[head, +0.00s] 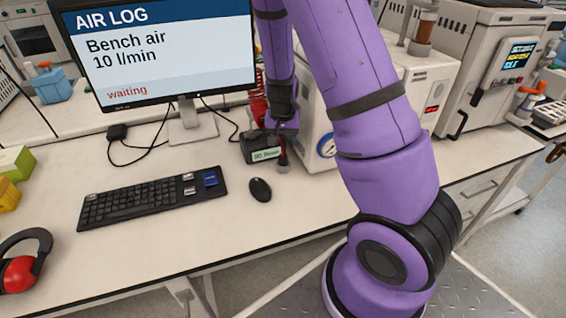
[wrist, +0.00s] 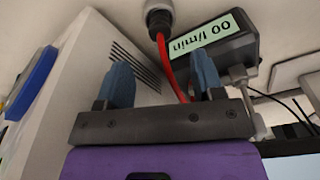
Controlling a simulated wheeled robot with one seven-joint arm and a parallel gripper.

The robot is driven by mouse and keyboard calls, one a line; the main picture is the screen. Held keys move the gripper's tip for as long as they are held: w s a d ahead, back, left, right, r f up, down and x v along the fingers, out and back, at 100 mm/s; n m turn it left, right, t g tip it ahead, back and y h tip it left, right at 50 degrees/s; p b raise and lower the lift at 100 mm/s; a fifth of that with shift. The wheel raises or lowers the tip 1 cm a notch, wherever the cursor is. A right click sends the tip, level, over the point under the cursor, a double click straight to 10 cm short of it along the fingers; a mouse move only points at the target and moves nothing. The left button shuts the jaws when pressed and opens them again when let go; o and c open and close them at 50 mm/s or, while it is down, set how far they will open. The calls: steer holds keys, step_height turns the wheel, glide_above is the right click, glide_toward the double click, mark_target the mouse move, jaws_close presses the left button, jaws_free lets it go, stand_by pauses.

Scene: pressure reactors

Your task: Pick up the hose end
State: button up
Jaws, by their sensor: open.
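A thin red hose (wrist: 167,70) shows in the wrist view, running from a dark fitting on a pale round piece (wrist: 158,14) down behind my gripper. I cannot tell which part is its free end. My gripper (wrist: 163,78) has two blue fingers set wide apart; the hose passes across the gap, nearer the right finger, and is not pinched. In the head view my gripper (head: 284,126) points down over the bench, and its fingers are mostly hidden. A dark flow meter (wrist: 212,42) with a pale green display stands close to the right finger; it also shows in the head view (head: 262,148).
A white machine with a blue-ringed gauge (head: 327,146) stands right beside my gripper. A monitor (head: 165,50), a keyboard (head: 150,198) and a mouse (head: 260,189) are to the left.

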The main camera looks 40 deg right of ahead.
mark_target(283, 156)
steer(key=shift+w+d+f, duration=0.15)
steer(key=shift+f, duration=1.25)
steer(key=shift+w+d+f, duration=0.15)
steer(key=shift+f, duration=1.2)
steer(key=shift+w+d+f, duration=0.15)
steer(key=shift+f, duration=1.25)
steer(key=shift+c, duration=0.3)
steer(key=c, duration=1)
